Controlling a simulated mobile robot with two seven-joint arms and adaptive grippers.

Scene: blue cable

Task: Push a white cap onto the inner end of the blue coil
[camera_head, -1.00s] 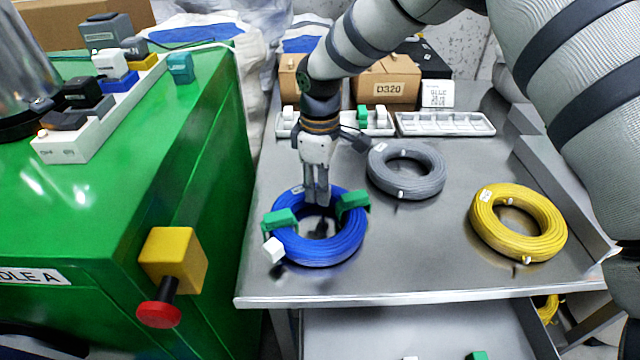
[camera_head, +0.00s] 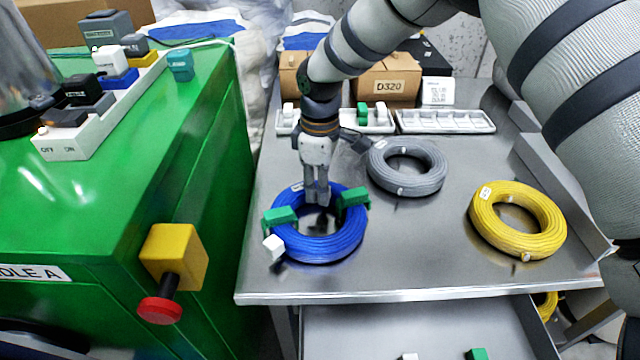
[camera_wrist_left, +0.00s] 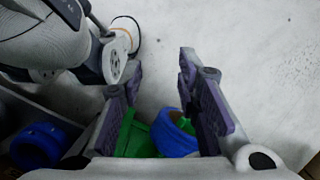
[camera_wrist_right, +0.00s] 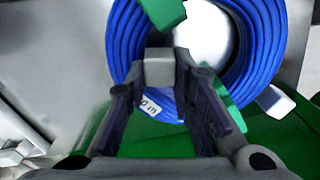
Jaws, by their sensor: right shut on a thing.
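The blue coil (camera_head: 330,250) lies flat on the steel table, with green clips (camera_head: 280,217) (camera_head: 353,199) on its left and right sides. A white cap (camera_head: 273,247) sits at the coil's front left. My right gripper (camera_head: 317,202) points down at the coil's far inner side. In the right wrist view its fingers are shut on a pale white cap (camera_wrist_right: 159,68), in front of the blue windings (camera_wrist_right: 255,60). The inner end is hidden or too small to tell. My left gripper shows only in the left wrist view (camera_wrist_left: 150,75), fingers apart with nothing gripped.
A grey coil (camera_head: 407,185) and a yellow coil (camera_head: 535,240) lie to the right. A white tray (camera_head: 338,124) with caps and an empty-looking tray (camera_head: 445,122) stand behind, before cardboard boxes (camera_head: 388,80). The green cabinet (camera_head: 190,150) borders the table's left.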

